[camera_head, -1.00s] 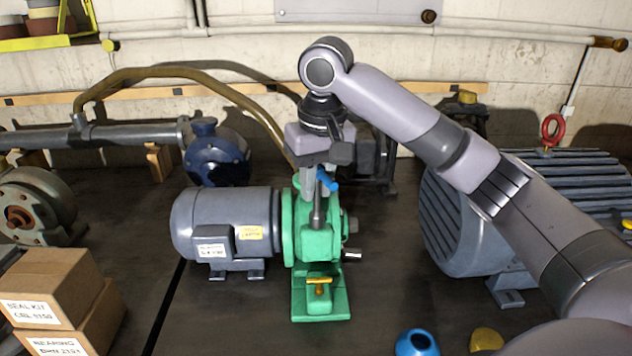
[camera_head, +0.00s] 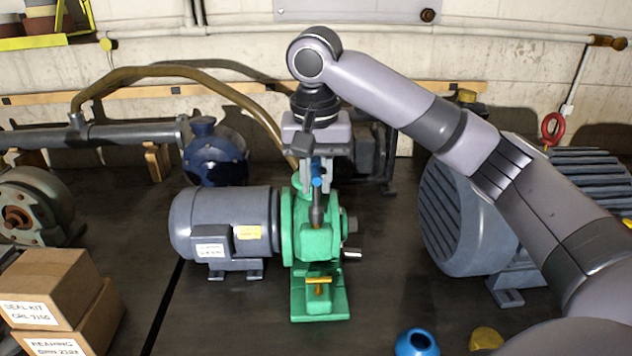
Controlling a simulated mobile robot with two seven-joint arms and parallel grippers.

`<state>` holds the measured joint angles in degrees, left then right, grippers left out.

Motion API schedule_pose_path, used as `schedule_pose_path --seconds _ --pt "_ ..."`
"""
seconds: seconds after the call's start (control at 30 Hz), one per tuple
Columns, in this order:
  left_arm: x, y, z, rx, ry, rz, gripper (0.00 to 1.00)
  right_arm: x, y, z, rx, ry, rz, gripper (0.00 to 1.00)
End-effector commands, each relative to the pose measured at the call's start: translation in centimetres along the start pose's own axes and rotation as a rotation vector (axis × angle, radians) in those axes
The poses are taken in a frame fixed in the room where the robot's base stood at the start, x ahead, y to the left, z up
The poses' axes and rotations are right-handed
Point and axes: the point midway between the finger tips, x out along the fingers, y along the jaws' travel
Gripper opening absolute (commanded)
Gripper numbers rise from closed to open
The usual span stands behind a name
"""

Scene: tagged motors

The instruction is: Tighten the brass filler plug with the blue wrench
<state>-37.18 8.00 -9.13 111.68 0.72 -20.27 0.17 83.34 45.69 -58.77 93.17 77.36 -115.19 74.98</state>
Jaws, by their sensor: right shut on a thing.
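My right gripper (camera_head: 316,186) points down over the green pump (camera_head: 318,243) and is shut on the blue wrench (camera_head: 317,181). Only a short blue piece of the wrench shows between the fingers; the rest is hidden by the gripper. A dark upright stem stands right below it on the pump. I cannot make out a brass plug under the gripper, nor whether the wrench sits on one. A brass T-shaped fitting (camera_head: 318,281) shows low on the pump's front foot. My left gripper is not in view.
A grey motor (camera_head: 222,225) adjoins the pump on the left. A large finned motor (camera_head: 462,225) stands right, beneath my right arm. Cardboard boxes (camera_head: 60,285) sit front left. A blue round object (camera_head: 416,343) and a brass-coloured piece (camera_head: 486,338) lie front right.

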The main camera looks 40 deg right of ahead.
Motion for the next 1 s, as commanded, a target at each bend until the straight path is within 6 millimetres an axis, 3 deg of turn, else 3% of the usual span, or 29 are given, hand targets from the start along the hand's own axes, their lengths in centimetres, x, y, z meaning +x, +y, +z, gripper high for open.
schedule_pose_path --seconds 0.3,0.8,1.0 --pt "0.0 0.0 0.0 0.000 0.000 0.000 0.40 -0.6 0.0 -0.1 0.003 0.004 -0.004 0.00" --pt "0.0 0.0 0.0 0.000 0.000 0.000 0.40 -5.1 0.0 -0.8 0.004 0.007 -0.006 0.00" --pt "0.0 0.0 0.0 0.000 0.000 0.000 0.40 -5.5 0.0 -0.9 0.003 0.004 -0.006 0.00"
